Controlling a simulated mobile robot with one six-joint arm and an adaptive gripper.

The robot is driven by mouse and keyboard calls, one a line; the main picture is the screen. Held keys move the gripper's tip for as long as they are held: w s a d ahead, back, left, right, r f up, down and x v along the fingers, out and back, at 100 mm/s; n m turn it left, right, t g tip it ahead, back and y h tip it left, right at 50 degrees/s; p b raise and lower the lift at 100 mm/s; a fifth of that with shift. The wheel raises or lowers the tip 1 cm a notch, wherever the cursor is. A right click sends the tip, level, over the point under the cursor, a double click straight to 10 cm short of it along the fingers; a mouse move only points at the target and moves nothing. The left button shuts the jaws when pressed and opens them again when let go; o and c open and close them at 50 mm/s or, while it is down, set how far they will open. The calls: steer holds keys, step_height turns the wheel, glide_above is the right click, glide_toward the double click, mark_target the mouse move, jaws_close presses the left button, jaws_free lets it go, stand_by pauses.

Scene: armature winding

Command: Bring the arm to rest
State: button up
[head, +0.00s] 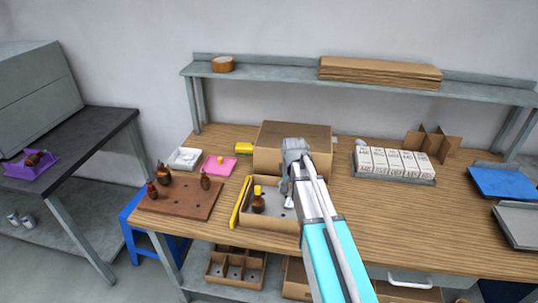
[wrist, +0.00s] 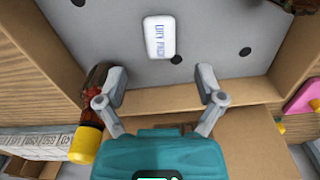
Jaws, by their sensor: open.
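My gripper (wrist: 162,78) is open and empty in the wrist view, its two fingers spread above a shallow cardboard tray (wrist: 205,95). A white labelled piece (wrist: 159,37) lies on the tray's grey, holed floor, just beyond the fingertips and apart from them. A brown armature with a yellow end (wrist: 90,125) is beside the left finger; I cannot tell if they touch. In the head view my gripper (head: 287,188) hangs over the right part of the tray (head: 272,222), and my forearm hides the tray's right side. The armature (head: 258,203) stands upright in the tray.
A closed cardboard box (head: 292,140) stands right behind the tray. A brown board (head: 181,196) with several armatures is to the left. A row of white cartons (head: 395,163) and blue and grey trays are to the right. A shelf (head: 290,78) spans the back. Bare wood lies right of my arm.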

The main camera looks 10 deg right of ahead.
steer(key=s+r+n+p, duration=0.1)
steer(key=s+n, duration=0.3)
steer(key=s, duration=1.2)
steer(key=shift+s+a+r+n, duration=0.2)
steer(key=shift+s+a+n, duration=0.15)
steer(key=shift+a+n, duration=0.1)
